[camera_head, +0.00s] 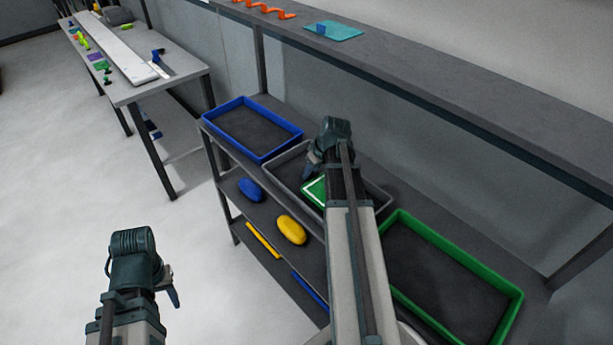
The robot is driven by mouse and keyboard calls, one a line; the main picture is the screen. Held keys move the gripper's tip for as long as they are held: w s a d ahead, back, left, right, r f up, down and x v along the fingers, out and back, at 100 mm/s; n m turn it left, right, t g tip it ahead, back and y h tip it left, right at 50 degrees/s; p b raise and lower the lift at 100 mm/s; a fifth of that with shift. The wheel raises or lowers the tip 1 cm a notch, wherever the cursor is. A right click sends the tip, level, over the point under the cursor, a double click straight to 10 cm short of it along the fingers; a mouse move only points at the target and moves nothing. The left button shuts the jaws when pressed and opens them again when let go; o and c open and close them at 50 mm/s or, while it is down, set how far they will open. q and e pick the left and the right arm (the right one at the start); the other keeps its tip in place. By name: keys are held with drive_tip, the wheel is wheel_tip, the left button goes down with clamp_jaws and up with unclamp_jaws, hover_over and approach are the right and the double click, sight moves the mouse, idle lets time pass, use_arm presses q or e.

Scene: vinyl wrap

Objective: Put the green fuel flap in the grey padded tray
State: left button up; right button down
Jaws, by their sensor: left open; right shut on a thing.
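The green fuel flap (316,191) is a flat green piece with a pale edge line, partly hidden behind my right arm. It shows over the near side of the grey padded tray (279,178), which sits on the top shelf between a blue and a green tray. My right gripper (312,172) is shut on the flap at the tray; its fingertips are mostly hidden. I cannot tell whether the flap touches the tray floor. My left gripper (172,284) is open and empty over the floor, left of the shelf unit.
The blue tray (298,133) stands to the left and the green tray (511,308) to the right; both look empty. A blue oval piece (251,190) and a yellow one (291,230) lie on a lower shelf. A high shelf (405,65) runs behind. A long table (184,67) stands far left.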

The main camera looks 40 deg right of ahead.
drive_tip(key=shift+f, duration=0.15)
drive_tip(key=shift+s+d, duration=0.1)
drive_tip(key=shift+d, duration=0.05)
drive_tip(key=c, duration=0.5)
unclamp_jaws()
drive_tip(key=p+v, duration=1.1)
drive_tip(key=v, duration=0.1)
